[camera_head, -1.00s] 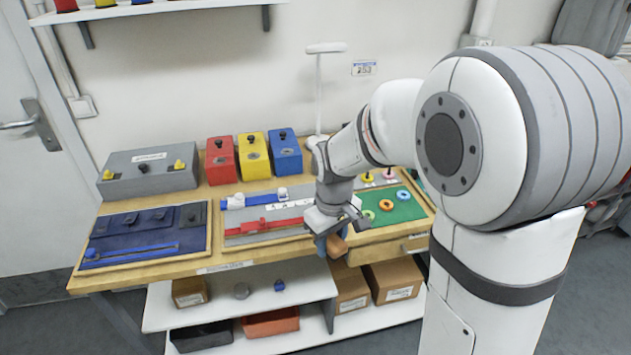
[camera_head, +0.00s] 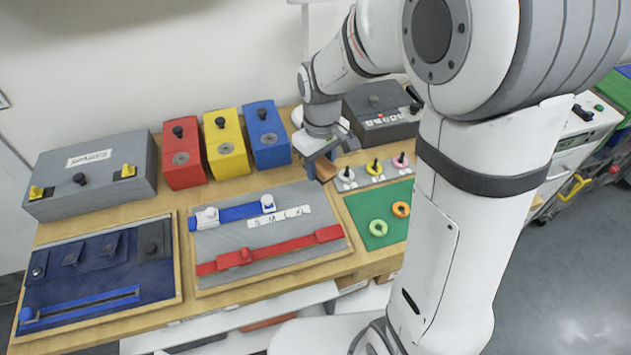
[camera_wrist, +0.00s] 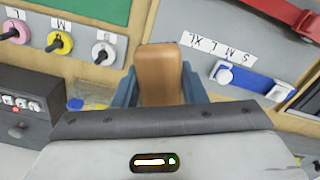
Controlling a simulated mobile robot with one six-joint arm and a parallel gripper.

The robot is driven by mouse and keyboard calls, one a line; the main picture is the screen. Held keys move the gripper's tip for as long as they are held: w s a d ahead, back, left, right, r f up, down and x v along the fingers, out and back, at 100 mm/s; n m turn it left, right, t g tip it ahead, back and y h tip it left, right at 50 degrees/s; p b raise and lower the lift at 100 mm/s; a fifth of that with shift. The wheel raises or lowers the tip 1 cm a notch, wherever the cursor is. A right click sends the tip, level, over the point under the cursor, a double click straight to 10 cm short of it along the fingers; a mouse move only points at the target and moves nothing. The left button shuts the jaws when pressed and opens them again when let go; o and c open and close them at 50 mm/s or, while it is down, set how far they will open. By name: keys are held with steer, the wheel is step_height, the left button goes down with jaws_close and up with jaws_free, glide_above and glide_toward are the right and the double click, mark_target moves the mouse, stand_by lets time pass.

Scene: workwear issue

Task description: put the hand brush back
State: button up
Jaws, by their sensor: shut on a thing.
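The hand brush shows as a brown wooden block (camera_wrist: 160,72) between my gripper's blue fingers in the wrist view. My gripper (camera_wrist: 160,92) is shut on it. In the head view my gripper (camera_head: 318,158) points down over the back of the table, and a bit of the brown hand brush (camera_head: 325,170) shows below it. It is between the blue box and the row of small ringed knobs. The bristles are hidden, and I cannot tell whether the brush touches the table.
A grey board (camera_head: 222,250) with blue and red straps lies in front. A green mat (camera_head: 372,207) with rings is at right. Red, yellow and blue boxes (camera_head: 265,137) stand left of my gripper. A dark grey control box (camera_head: 385,115) stands behind right.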

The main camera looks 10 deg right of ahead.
glide_above(319, 200)
step_height(319, 200, down, 6)
steer(key=shift+w+r, duration=0.15)
steer(key=shift+r, duration=0.1)
steer(key=shift+f+p, duration=0.3)
steer(key=shift+f, duration=1.65)
steer(key=shift+f, duration=0.15)
steer(key=o, duration=0.9)
steer(key=shift+o, duration=0.2)
